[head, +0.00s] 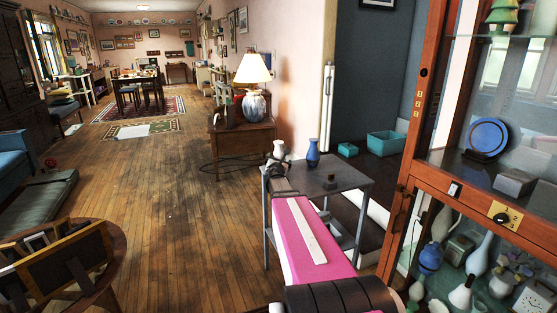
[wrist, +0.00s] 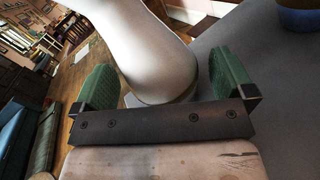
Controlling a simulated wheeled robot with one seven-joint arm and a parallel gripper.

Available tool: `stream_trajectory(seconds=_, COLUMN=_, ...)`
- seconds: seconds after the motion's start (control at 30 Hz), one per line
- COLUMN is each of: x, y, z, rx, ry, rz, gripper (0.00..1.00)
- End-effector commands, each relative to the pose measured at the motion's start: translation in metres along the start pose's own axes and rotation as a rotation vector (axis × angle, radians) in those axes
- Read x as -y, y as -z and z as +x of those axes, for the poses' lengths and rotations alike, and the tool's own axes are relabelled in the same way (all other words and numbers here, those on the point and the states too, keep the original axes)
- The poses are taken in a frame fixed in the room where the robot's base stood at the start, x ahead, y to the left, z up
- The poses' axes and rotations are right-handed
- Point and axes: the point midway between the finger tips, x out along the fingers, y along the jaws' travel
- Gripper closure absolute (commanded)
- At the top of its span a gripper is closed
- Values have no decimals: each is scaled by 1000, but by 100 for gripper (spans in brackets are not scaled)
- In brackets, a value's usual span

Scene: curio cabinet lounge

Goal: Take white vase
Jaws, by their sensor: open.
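A white vase (head: 279,149) stands at the left corner of a grey cart top (head: 345,183). In the wrist view the white vase (wrist: 155,45) fills the space between my green finger pads, with its base low between them. My gripper (wrist: 163,68) is open around it, and a gap shows beside the right pad. In the head view my gripper (head: 279,168) is at the same cart corner, and my arm partly hides the vase's base.
A blue vase (head: 313,153) stands close by to the right on the cart, with a small dark object (head: 330,176) in front of it. A glass cabinet (head: 395,235) with more vases is at right. A wooden side table (head: 240,138) with a lamp (head: 254,88) stands behind. Open floor lies left.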

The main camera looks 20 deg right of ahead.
Motion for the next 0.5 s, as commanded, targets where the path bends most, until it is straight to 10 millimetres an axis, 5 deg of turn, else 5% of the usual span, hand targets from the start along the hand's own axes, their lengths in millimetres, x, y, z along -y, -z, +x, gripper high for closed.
stream_trajectory(seconds=0.33, x=0, y=0, z=12, rx=0, ry=0, rz=0, gripper=3)
stream_trajectory(seconds=0.5, x=0, y=0, z=12, rx=0, ry=0, rz=1, gripper=53)
